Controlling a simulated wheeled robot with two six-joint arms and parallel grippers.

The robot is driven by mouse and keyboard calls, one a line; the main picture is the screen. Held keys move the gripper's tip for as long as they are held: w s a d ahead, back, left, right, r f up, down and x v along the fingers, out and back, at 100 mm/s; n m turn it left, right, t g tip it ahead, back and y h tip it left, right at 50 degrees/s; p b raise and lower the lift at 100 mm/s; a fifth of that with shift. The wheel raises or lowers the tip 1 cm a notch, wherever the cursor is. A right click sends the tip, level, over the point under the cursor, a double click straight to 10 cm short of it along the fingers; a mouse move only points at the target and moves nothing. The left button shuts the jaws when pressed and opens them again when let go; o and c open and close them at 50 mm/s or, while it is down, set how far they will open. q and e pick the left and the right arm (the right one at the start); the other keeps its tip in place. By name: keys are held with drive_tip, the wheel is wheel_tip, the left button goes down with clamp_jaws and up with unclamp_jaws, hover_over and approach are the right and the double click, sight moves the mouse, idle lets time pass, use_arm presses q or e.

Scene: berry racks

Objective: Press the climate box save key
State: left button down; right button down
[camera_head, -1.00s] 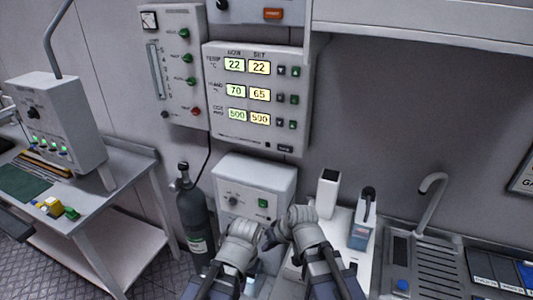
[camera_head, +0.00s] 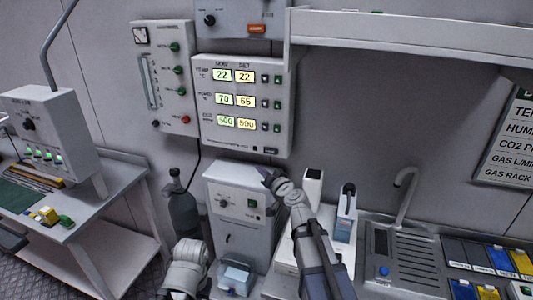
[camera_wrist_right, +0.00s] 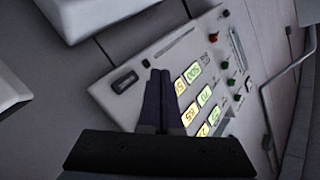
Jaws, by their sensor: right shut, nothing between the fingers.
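The climate box (camera_head: 245,105) hangs on the wall, with lit NOW and SET displays and small up and down keys. The small dark key (camera_head: 270,151) at its lower right corner appears to be the save key; its label is too small to read. It also shows in the right wrist view (camera_wrist_right: 124,81). My right gripper (camera_head: 265,174) is shut and empty, with its tips just below the key in the head view and apart from it. In the wrist view its fingertips (camera_wrist_right: 160,73) point toward the box. My left gripper (camera_head: 187,268) is low down, its fingers unclear.
A gauge panel (camera_head: 149,95) is left of the climate box, and another panel (camera_head: 235,17) is above. A white cabinet (camera_head: 220,186) and a gas cylinder (camera_head: 184,215) stand below. A shelf (camera_head: 400,36) juts out at upper right.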

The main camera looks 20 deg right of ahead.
sight(267, 151)
drive_tip(key=w+d, duration=0.5)
drive_tip(key=w, duration=0.2)
drive_tip(key=shift+w, duration=0.15)
idle(0.4)
idle(1.9)
drive_tip(key=shift+w+d, duration=0.15)
drive_tip(key=shift+w, duration=0.2)
drive_tip(key=shift+w+d, duration=0.3)
drive_tip(key=shift+w, duration=0.1)
idle(0.9)
idle(0.4)
drive_tip(key=shift+s+a, duration=0.5)
drive_tip(key=shift+s, duration=0.25)
